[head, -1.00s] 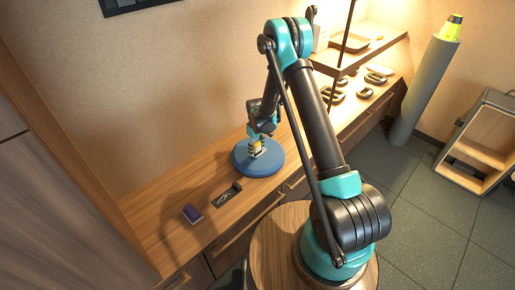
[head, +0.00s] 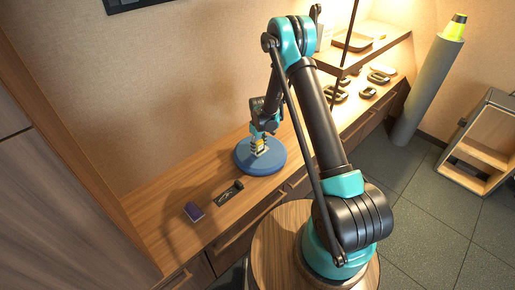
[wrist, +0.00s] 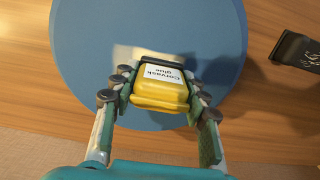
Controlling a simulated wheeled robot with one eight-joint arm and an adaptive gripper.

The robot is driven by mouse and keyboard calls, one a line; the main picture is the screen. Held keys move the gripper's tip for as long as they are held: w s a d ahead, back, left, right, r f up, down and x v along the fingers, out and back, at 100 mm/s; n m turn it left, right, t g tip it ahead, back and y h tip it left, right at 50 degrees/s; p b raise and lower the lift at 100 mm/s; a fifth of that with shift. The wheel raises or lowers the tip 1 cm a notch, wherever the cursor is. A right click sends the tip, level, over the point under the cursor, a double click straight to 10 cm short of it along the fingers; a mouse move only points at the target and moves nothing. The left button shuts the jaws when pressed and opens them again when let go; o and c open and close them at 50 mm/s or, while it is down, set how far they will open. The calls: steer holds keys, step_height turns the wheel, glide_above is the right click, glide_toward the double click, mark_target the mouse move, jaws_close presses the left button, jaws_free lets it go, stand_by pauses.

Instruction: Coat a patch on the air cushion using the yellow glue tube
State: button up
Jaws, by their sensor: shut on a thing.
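The blue round air cushion (head: 244,162) lies on the wooden counter, and it fills much of the wrist view (wrist: 90,60). My gripper (wrist: 157,100) is above the cushion, shut on the yellow glue tube (wrist: 160,93), with a finger on each side of it. The tube carries a white label reading "Corvask glue" and has a dark band at its far end. A pale patch (wrist: 128,53) shows on the cushion just beyond the tube, partly hidden by it. I cannot tell whether the tube touches the cushion.
A black item (head: 228,193), also at the right of the wrist view (wrist: 297,52), and a purple block (head: 194,211) lie on the counter left of the cushion. The counter between is partly hidden by my arm.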

steer(key=shift+w+d, duration=0.45)
steer(key=shift+s+a, duration=1.1)
steer(key=shift+s, duration=0.05)
steer(key=shift+r, duration=2.95)
